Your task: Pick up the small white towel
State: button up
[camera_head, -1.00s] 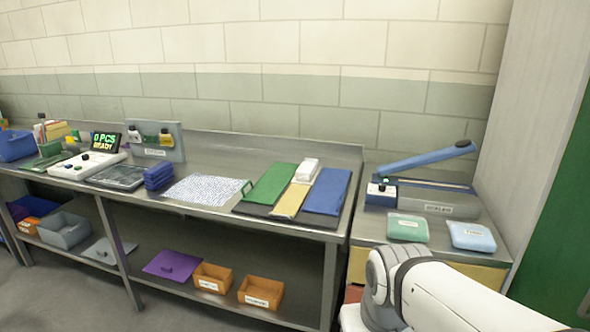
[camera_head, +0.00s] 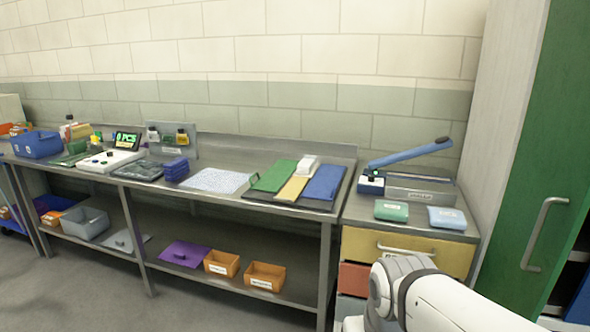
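A small white folded thing (camera_head: 307,164), which looks like a towel, lies at the back of the metal bench, at the top end of a yellow strip between a green and a blue one. A flat white speckled sheet (camera_head: 218,180) lies to its left; I cannot tell if it is cloth. My white arm shows at the bottom right, in front of the drawer unit. My gripper is out of view.
The metal bench (camera_head: 262,151) runs along the wall. A drawer unit (camera_head: 350,214) to its right bears a blue-handled sealer (camera_head: 410,153) and two packs, green (camera_head: 391,211) and light blue (camera_head: 446,218). A green cabinet door (camera_head: 535,170) stands at right. Grey floor is clear at lower left.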

aim_at(308, 163)
jog(key=u, duration=0.5)
jog(key=i, duration=0.9)
jog(key=u, duration=0.5)
jog(key=i, duration=1.1)
jog(key=z, duration=0.8)
jog(key=i, duration=0.75)
jog(key=z, duration=0.55)
